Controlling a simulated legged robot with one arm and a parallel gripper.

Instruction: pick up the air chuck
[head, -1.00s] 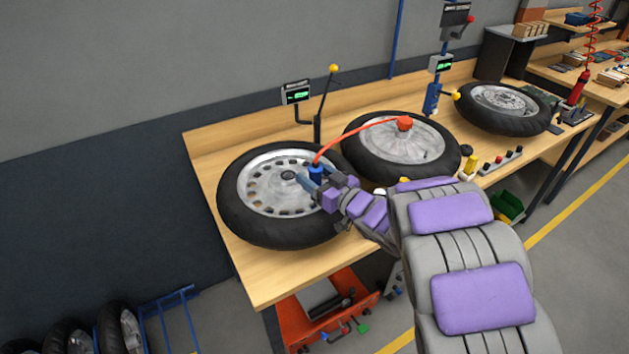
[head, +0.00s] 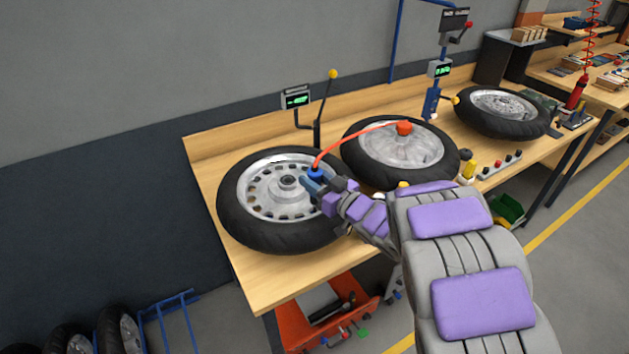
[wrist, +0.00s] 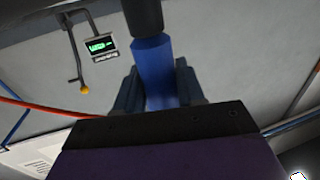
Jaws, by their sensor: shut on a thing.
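The air chuck (head: 315,174) is a small blue piece with a red hose running from its top, in the head view. My gripper (head: 318,186) is shut on it over the right side of the left wheel (head: 246,230). In the wrist view the blue air chuck (wrist: 153,72) stands between the two fingers of my gripper (wrist: 156,90), with a dark part at its end. The fingers hide part of the chuck. I cannot tell how far it is above the wheel.
The red hose (head: 352,138) arcs to a red fitting (head: 404,128) on the middle wheel (head: 365,170). A gauge display (head: 296,97) and a yellow-knobbed lever (head: 333,74) stand behind the left wheel. A third wheel (head: 480,118) lies to the right. Bare bench (head: 262,288) shows at the front left.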

